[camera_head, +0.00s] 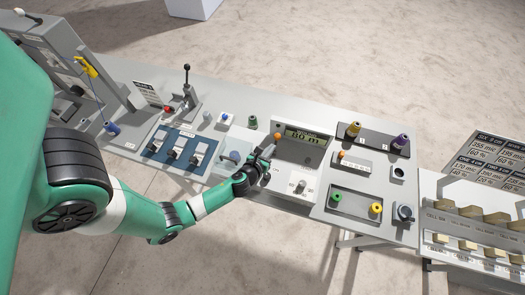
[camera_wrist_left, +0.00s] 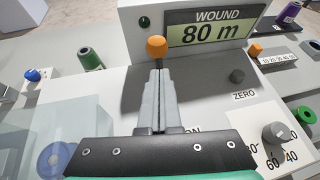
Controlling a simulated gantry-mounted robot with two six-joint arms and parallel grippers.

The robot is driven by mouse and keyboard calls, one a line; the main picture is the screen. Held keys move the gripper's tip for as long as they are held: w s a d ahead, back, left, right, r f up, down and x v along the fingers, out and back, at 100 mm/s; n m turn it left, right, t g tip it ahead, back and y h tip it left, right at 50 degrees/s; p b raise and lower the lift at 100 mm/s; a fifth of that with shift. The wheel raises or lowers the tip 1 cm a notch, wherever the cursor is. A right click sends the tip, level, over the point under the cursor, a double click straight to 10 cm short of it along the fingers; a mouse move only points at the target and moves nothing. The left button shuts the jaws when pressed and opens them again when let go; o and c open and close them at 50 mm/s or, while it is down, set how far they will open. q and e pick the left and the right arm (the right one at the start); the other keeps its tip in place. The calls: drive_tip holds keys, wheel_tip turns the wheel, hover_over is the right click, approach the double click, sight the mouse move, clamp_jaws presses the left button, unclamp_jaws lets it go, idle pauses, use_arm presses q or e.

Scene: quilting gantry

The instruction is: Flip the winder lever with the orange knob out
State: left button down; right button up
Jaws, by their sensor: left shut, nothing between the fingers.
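The winder lever's orange knob (camera_wrist_left: 157,47) stands just beyond my left fingertips in the left wrist view, in front of the display housing. Its dark stem shows briefly below the knob, and the lever's lower part is hidden behind my fingers. In the head view the orange knob (camera_head: 277,136) sits at the left end of the display housing. My left gripper (camera_head: 267,158) is shut and empty, close to the knob on its near side. The fingers of my left gripper (camera_wrist_left: 157,72) lie together in the wrist view. Whether they touch the lever I cannot tell. My right gripper is not in view.
The display (camera_wrist_left: 213,30) reads WOUND 80 m. A ZERO button (camera_wrist_left: 237,76) and a grey dial (camera_wrist_left: 276,134) lie to the right. A clear cover (camera_wrist_left: 55,130) is at the left. Green spool (camera_wrist_left: 90,59) and a second orange knob (camera_head: 341,154) stand nearby.

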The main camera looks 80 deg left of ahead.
use_arm(q)
drive_tip(key=shift+s+d+r+p, duration=0.3)
drive_tip(key=shift+s+r+p, duration=0.05)
drive_tip(key=shift+r, duration=0.25)
drive_tip(key=shift+s+d+r+p, duration=0.3)
drive_tip(key=shift+r+p, duration=0.05)
drive_tip(key=shift+r, duration=0.25)
drive_tip(key=p+v, duration=0.1)
drive_tip(key=v, duration=0.8)
drive_tip(key=shift+s+r, duration=0.2)
drive_tip(key=shift+r, duration=0.15)
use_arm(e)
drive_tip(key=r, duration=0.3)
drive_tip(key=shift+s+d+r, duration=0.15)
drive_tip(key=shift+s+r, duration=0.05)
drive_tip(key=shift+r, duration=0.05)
use_arm(q)
drive_tip(key=shift+r, duration=0.1)
